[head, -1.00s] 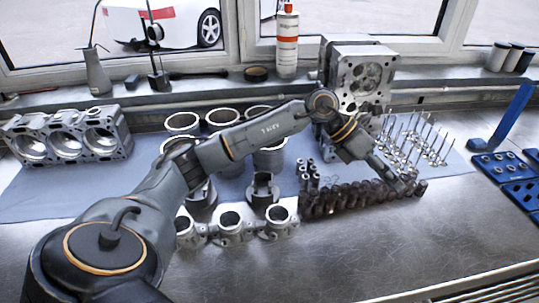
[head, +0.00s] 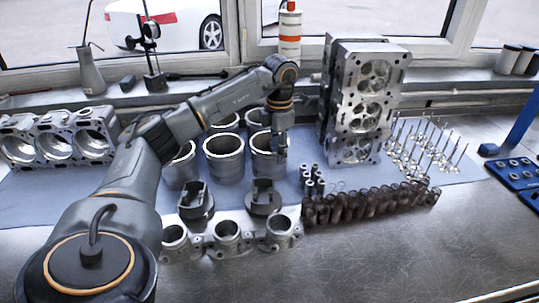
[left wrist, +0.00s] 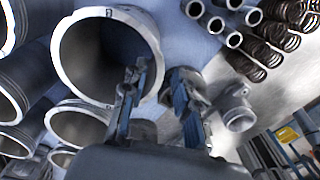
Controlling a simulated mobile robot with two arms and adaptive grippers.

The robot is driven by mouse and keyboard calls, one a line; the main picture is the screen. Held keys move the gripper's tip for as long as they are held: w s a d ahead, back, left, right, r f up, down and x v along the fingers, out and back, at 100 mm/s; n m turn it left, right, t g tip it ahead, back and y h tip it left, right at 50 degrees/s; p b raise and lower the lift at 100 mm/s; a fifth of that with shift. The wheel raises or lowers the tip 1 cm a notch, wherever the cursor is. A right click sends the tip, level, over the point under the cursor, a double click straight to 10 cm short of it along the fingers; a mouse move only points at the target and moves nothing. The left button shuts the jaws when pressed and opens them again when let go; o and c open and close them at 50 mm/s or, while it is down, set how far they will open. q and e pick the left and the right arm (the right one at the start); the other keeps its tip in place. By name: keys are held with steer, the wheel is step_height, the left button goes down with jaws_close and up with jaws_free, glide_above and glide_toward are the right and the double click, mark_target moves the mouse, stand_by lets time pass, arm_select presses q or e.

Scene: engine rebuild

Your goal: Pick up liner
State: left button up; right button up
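Several grey metal cylinder liners stand upright in two rows on the blue mat in the head view. My left gripper (head: 280,153) points down at the right edge of the front-right liner (head: 264,169). In the left wrist view the gripper (left wrist: 160,72) has its two blue-grey fingers apart. One finger overlaps the opening of the largest liner (left wrist: 57,58) and the other lies outside its rim, so they straddle the wall. I cannot tell whether they touch it. Nothing is held. My right gripper is in neither current view.
Pistons (head: 264,198) and metal housings (head: 228,238) stand in front of the liners. A cylinder head (head: 357,110) stands upright to the right, near dark springs (head: 365,203) and upright valves (head: 425,150). An engine block (head: 58,142) lies at left. The front of the bench is clear.

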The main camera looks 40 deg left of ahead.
arm_select(q)
steer(key=p, duration=0.2)
glide_above(276, 181)
step_height(276, 181, down, 6)
steer(key=shift+r, duration=0.1)
jaws_close()
